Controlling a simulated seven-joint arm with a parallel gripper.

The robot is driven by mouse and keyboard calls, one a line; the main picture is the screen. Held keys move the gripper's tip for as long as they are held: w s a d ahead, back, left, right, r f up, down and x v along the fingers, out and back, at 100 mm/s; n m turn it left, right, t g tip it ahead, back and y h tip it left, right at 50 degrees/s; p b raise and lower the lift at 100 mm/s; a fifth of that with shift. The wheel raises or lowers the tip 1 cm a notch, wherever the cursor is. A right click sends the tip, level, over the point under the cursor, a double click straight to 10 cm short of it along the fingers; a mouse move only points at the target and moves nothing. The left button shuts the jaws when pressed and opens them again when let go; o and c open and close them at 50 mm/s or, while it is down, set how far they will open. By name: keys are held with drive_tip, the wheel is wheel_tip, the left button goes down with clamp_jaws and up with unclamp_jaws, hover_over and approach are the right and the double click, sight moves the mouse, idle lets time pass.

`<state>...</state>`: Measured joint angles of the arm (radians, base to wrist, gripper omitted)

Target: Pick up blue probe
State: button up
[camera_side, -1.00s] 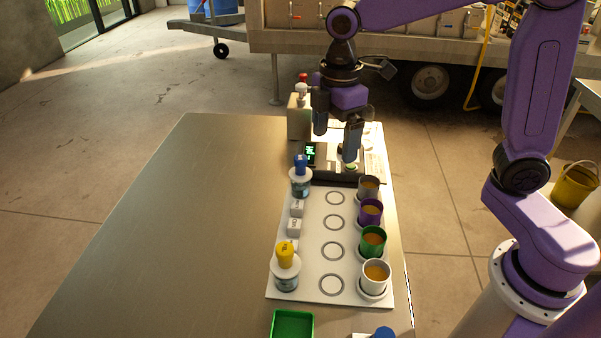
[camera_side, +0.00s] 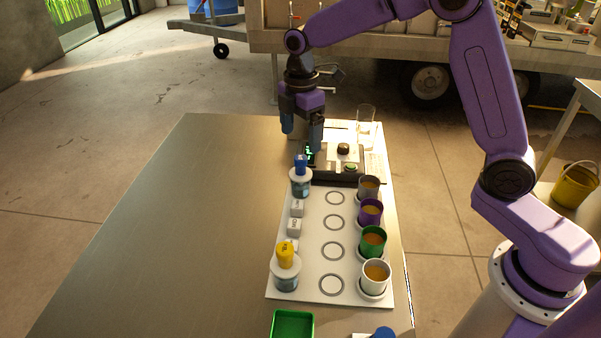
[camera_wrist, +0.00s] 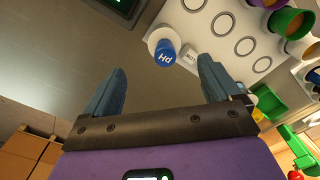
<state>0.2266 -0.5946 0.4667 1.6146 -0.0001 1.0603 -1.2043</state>
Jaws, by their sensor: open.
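The blue probe (camera_side: 301,163) stands upright in a clear jar with a white collar, at the far left corner of the white board. In the wrist view its blue cap, marked "pH" (camera_wrist: 164,54), shows ahead of my fingers, between their lines and apart from them. My gripper (camera_side: 302,138) is open and empty, pointing down above and just behind the blue probe in the side view. Its two fingers also show wide apart in the wrist view (camera_wrist: 160,82). The lower part of the probe is hidden inside the jar and collar.
A yellow-capped probe (camera_side: 285,256) stands at the board's near left. Several cups (camera_side: 374,241) line the board's right side. A dark meter (camera_side: 340,165) with a green display lies behind the board. The table's left side (camera_side: 170,230) is clear.

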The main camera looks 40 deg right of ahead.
sight(301, 171)
wheel_tip(301, 171, down, 6)
drive_tip(key=shift+r, duration=0.2)
drive_tip(key=shift+s+a+f, duration=0.15)
drive_tip(key=shift+s+f, duration=0.05)
drive_tip(key=shift+f, duration=1.1)
drive_tip(key=shift+s+a+f, duration=0.1)
drive_tip(key=shift+s+f, duration=0.05)
drive_tip(key=shift+f, duration=1.15)
drive_tip(key=c, duration=1.2)
